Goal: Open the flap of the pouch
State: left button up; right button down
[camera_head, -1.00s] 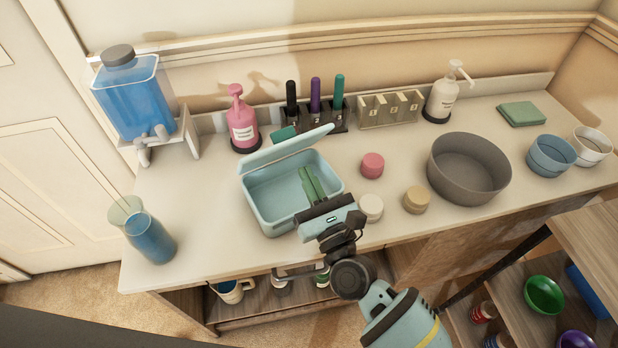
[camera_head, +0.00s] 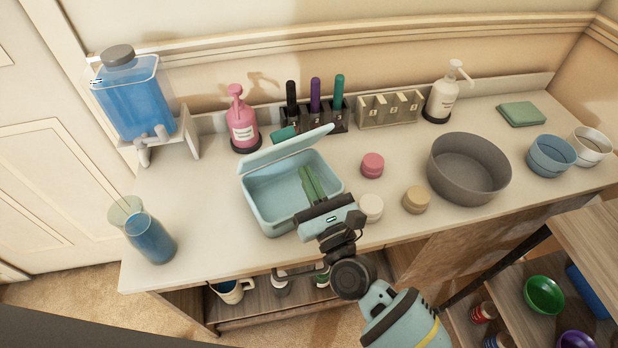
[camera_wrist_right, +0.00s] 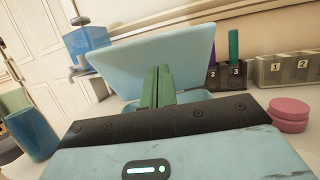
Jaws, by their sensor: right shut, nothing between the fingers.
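The pouch (camera_head: 266,212) is a light blue open box-like container on the counter. Its flap (camera_head: 290,147) stands raised along the back edge, tilted up and away from the opening. The flap also shows in the right wrist view (camera_wrist_right: 155,55), upright behind my fingers. My right gripper (camera_head: 307,172) has green fingers, shut with nothing between them, over the right part of the pouch's opening. In the right wrist view the shut fingers (camera_wrist_right: 158,85) stand in front of the flap. I cannot tell whether they touch it. My left gripper is not in view.
Pink (camera_head: 372,165), white (camera_head: 371,208) and tan (camera_head: 416,200) round jars and a grey bowl (camera_head: 468,170) stand right of the pouch. A pink pump bottle (camera_head: 242,122) and a marker holder (camera_head: 326,122) stand behind. The counter left of the pouch is clear up to the blue cup (camera_head: 150,240).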

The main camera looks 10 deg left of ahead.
aim_at(295, 144)
jog(key=shift+w+a+r, duration=0.15)
jog(key=shift+w+r, duration=0.05)
jog(key=shift+r, duration=0.25)
jog(key=shift+w+a+r, duration=0.15)
jog(key=shift+w+r, duration=0.05)
jog(key=shift+r, duration=0.2)
jog(key=shift+w+a+r, duration=0.25)
jog(key=shift+w+r, duration=0.1)
jog(key=shift+r, duration=0.15)
jog(key=shift+w+a+r, duration=0.2)
jog(key=shift+w+r, duration=0.15)
jog(key=shift+r, duration=0.1)
dwell(0.9)
